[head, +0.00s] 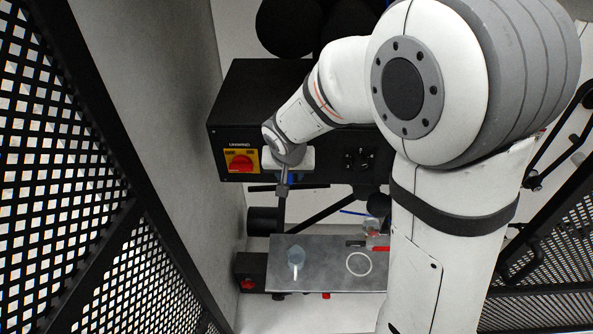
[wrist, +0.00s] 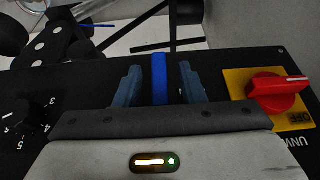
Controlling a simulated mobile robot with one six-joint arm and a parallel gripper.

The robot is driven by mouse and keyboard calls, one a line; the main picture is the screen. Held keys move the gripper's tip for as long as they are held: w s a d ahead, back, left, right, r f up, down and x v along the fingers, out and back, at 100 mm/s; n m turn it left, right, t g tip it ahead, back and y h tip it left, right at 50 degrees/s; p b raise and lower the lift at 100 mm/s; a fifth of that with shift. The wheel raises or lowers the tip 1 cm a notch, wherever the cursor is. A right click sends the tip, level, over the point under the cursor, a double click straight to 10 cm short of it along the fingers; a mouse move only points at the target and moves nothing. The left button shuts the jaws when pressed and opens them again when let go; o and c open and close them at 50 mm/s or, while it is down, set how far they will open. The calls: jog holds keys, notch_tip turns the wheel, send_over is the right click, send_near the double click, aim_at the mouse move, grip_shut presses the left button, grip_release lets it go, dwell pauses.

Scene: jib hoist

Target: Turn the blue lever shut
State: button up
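The blue lever (wrist: 160,78) stands out from the black control box (wrist: 72,88) as an upright bar in the wrist view. My gripper (wrist: 158,84) is open, with one blue-grey finger on each side of the lever. A gap shows between the lever and each finger, so neither seems to touch it. The lever's lower end is hidden behind my gripper's body. In the head view my gripper (head: 284,182) is at the front of the box, and my wrist hides most of the lever.
A red rotary switch on a yellow plate (wrist: 273,90) sits close beside my gripper; it also shows in the head view (head: 241,162). Black knobs (head: 358,158) are on the box's other side. Mesh fencing (head: 60,150) stands at left.

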grip_shut()
dwell(0.4)
